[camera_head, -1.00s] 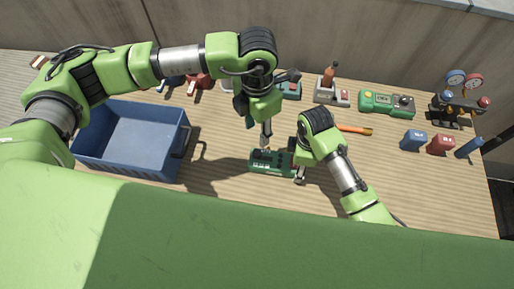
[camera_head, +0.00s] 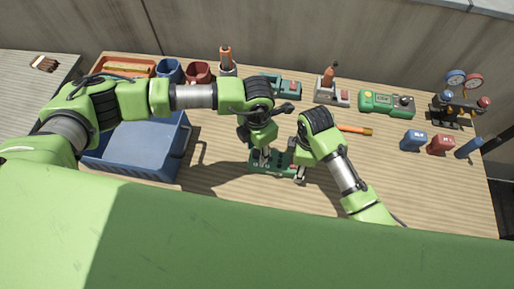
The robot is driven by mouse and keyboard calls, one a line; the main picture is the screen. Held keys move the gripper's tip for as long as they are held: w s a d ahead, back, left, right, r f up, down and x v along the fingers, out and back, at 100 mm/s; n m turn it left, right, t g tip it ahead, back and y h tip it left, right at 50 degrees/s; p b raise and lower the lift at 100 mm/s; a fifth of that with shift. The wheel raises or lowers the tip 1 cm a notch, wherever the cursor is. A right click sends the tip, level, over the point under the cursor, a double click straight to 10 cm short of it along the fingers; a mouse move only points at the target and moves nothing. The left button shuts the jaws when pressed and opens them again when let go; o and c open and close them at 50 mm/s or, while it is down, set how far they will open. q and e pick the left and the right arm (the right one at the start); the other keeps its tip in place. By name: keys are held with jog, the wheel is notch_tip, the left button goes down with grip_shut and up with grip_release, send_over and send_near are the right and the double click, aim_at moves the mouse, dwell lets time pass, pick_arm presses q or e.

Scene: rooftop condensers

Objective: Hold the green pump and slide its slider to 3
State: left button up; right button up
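The dark green pump (camera_head: 261,168) lies on the wooden table, near the middle of the head view. My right gripper (camera_head: 299,173) is at the pump's right end, with a finger showing against its near side; it looks shut on the pump, though the wrist hides part of the grip. My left gripper (camera_head: 262,157) points down over the pump's left and middle part, with its fingertips at or just above the top. Its finger gap is too small to judge. The slider and its number marks cannot be made out; my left gripper covers much of the top.
A blue crate (camera_head: 186,150) stands at left. Behind are an orange tray (camera_head: 125,65), red cup (camera_head: 198,72), teal device (camera_head: 291,87), grey-red device (camera_head: 331,96) and green-yellow device (camera_head: 386,103). Blue (camera_head: 413,140) and red (camera_head: 440,145) blocks and a gauge stand (camera_head: 459,106) are at right.

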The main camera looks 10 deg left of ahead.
pick_arm(q)
grip_shut()
jog(key=shift+d, duration=2)
grip_release()
jog(key=shift+a, duration=0.1)
notch_tip(320, 180, up, 12)
